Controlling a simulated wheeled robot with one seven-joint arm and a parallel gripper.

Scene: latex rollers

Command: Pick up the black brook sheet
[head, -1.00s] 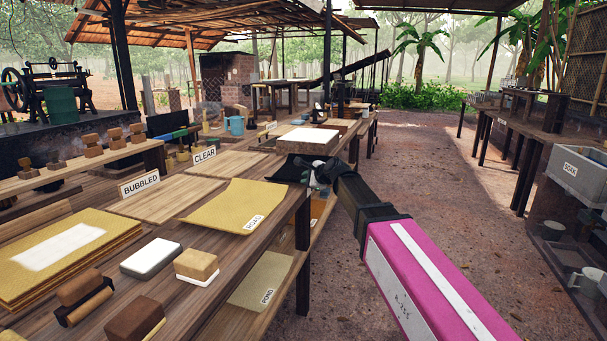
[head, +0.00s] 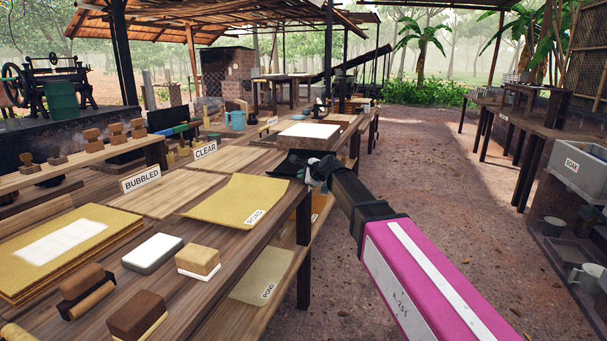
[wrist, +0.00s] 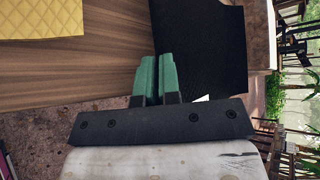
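My gripper (head: 312,172) is at the sheet's near right side, largely hidden by my own arm. In the wrist view the green fingers of my gripper (wrist: 155,62) are close together at the sheet's edge. The right finger overlaps the sheet. I cannot tell whether any of it is pinched between them.
A "CLEAR" sign (head: 205,150) and a "BUBBLED" sign (head: 141,179) stand on the bench. Blocks and a stack of yellow sheets (head: 65,245) are in front. The dirt path (head: 430,170) on the right is open.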

